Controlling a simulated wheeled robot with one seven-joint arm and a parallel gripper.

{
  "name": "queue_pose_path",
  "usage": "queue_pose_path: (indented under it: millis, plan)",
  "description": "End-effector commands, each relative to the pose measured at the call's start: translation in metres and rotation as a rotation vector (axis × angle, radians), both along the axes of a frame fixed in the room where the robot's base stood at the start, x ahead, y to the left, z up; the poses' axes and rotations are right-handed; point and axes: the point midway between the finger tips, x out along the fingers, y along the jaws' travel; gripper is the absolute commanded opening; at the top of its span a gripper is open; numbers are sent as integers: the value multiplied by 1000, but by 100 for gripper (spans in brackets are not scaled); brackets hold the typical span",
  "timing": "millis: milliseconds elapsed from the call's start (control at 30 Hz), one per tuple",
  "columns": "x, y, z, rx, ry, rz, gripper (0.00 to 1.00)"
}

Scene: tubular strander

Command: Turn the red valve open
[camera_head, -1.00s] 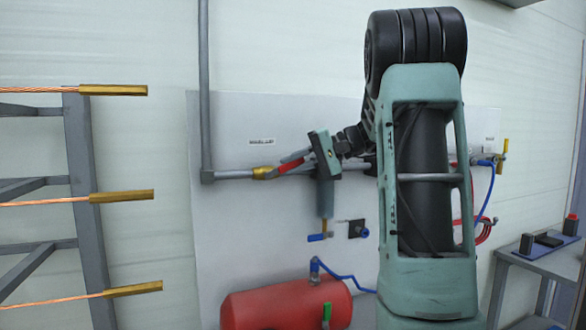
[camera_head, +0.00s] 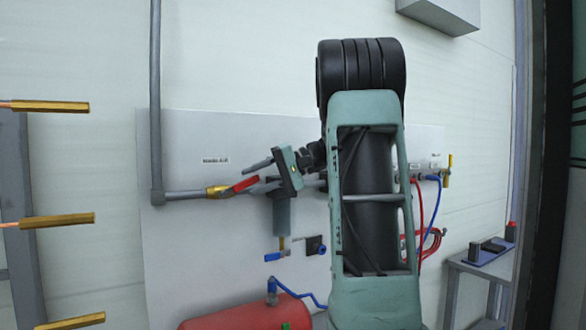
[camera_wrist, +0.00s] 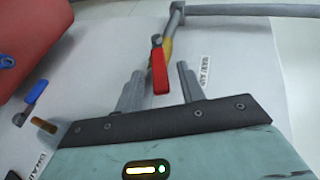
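The red valve handle (camera_head: 246,184) slants up to the right from a brass valve body (camera_head: 218,191) on the grey wall pipe. My gripper (camera_head: 262,169) is just right of the handle's free end in the head view. In the wrist view its two grey fingers (camera_wrist: 160,69) are spread apart, and the red handle (camera_wrist: 160,74) appears in the gap between them. Clear space shows on both sides of the handle there. I cannot tell how deep the handle lies between the fingers. The brass valve body (camera_wrist: 168,45) is beyond the fingertips.
A blue-handled valve (camera_head: 274,256) hangs below my gripper, and a red tank (camera_head: 235,315) is lower down. Brass-tipped copper rods (camera_head: 57,220) are at the left. A small table (camera_head: 480,266) stands at the right.

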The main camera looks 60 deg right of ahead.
Motion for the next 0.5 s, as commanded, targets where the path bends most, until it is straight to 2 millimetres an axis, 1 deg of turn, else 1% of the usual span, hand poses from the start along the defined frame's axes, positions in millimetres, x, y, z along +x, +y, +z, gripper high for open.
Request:
queue_pose_path:
  millis: [33, 300, 500]
  plan:
    - [-9, -7, 2, -3, -1, -5, 39]
    - [-58, -41, 23, -2, 1, -6, 39]
    - [-92, -64, 39, -2, 1, -5, 39]
